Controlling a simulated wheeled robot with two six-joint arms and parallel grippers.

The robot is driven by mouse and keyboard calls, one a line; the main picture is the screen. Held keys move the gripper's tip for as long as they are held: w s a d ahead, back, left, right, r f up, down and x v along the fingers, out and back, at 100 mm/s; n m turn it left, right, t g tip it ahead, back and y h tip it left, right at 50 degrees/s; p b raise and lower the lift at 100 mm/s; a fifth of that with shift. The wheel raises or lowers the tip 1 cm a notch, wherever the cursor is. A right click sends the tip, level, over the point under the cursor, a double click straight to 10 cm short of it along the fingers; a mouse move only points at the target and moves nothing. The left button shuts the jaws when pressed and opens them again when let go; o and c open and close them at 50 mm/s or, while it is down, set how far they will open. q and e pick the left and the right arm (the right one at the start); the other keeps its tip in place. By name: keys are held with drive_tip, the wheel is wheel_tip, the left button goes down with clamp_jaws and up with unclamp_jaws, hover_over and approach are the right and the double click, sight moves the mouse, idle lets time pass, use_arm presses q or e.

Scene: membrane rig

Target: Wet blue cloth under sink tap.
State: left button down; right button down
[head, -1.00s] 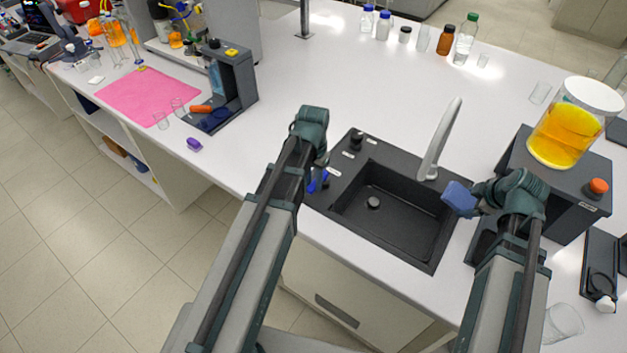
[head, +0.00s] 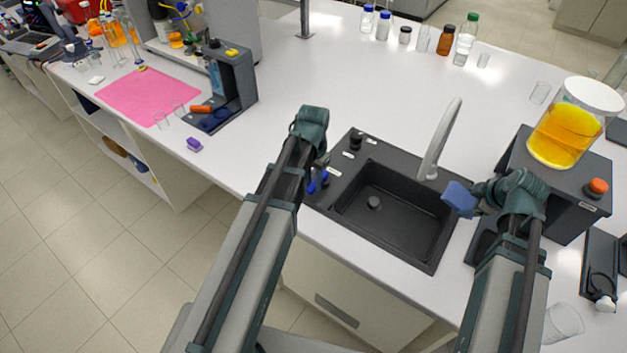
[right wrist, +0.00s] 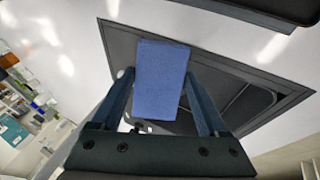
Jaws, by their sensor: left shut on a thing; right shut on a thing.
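The blue cloth (head: 460,198) is a small folded pad held by my right gripper (head: 474,199). It hangs above the sink's right edge, just right of and below the tap's spout. In the right wrist view the cloth (right wrist: 160,78) sits between both fingers. The grey tap (head: 439,142) arches over the dark sink (head: 385,213); I see no water stream. My left gripper (head: 318,181) is low at the sink's left corner, shut at a bright blue part (head: 312,187), perhaps a tap knob. My arm hides most of that grip.
A black knob (head: 356,141) stands on the sink's left rim. A dark box (head: 566,190) bearing a jar of yellow liquid (head: 564,135) is close to the right arm. Bottles stand at the back. The white counter behind the sink is clear.

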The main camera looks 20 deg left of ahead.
sight(467, 205)
use_arm(q)
drive_tip(key=shift+w+a+m, duration=0.15)
drive_tip(key=shift+a+m, duration=0.15)
drive_tip(key=shift+m, duration=0.45)
drive_tip(key=shift+w+a+m, duration=0.15)
drive_tip(key=shift+a+m, duration=0.15)
drive_tip(key=shift+m, duration=0.45)
drive_tip(key=c, duration=0.6)
unclamp_jaws()
drive_tip(key=shift+c, duration=0.2)
drive_tip(key=shift+r, duration=0.15)
use_arm(e)
drive_tip(key=shift+r, duration=0.1)
use_arm(q)
wheel_tip(467, 205, up, 12)
drive_tip(key=p, duration=1.2)
use_arm(e)
wheel_tip(467, 205, up, 12)
use_arm(q)
drive_tip(key=shift+f, duration=0.2)
